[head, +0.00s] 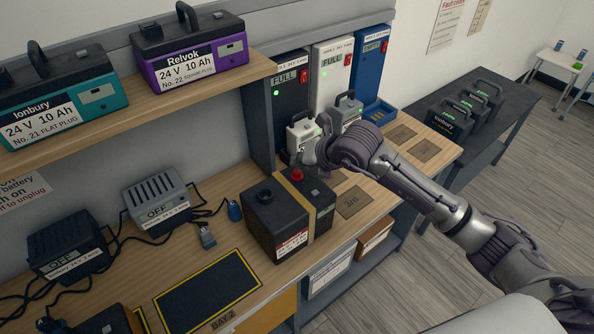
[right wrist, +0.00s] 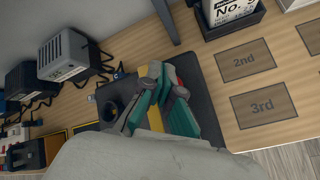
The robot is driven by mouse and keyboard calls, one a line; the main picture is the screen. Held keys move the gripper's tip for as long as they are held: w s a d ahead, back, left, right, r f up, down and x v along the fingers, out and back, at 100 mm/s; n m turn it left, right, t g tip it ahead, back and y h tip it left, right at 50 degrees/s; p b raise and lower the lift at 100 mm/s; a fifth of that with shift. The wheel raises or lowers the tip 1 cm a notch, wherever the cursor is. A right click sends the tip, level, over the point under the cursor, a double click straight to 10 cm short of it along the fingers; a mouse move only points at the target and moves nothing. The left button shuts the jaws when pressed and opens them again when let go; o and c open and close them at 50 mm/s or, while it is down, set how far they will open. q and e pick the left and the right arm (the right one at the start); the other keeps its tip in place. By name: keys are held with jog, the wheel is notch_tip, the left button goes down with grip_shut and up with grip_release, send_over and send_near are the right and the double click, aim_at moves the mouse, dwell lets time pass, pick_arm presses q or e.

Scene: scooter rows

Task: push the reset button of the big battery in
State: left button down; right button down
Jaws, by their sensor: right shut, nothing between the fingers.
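The big battery (head: 262,222) is a black box with a yellow strap, standing on the wooden bench. Its red reset button (head: 297,175) sits on the top, near the back right corner, beside the strap. My right gripper (head: 303,160) is shut and empty, pointing down just above the button; I cannot tell whether it touches. In the right wrist view my right gripper (right wrist: 163,78) covers much of the battery (right wrist: 201,92). A bit of red from the button (right wrist: 180,80) shows beside the fingertips. My left gripper is not in view.
Grey charger (head: 157,196) and black charger (head: 67,244) with cables stand to the left. A shelf (head: 150,98) with teal and purple batteries hangs above. Charging bays (head: 333,75) stand behind the gripper. The marked bench spots (head: 353,202) on the right are clear.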

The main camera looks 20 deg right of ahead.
aim_at(299, 172)
jog(key=shift+f, duration=0.1)
dwell(0.7)
jog(key=shift+f+b, duration=0.35)
jog(key=shift+b, duration=0.2)
jog(key=shift+f+b, duration=0.7)
jog(key=shift+f, duration=0.05)
dwell(0.6)
jog(key=shift+r, duration=0.2)
jog(key=shift+r+p, duration=0.65)
jog(key=shift+r, duration=0.35)
jog(key=shift+r+p, duration=1.5)
jog(key=shift+r, duration=1.05)
jog(key=shift+f, duration=0.1)
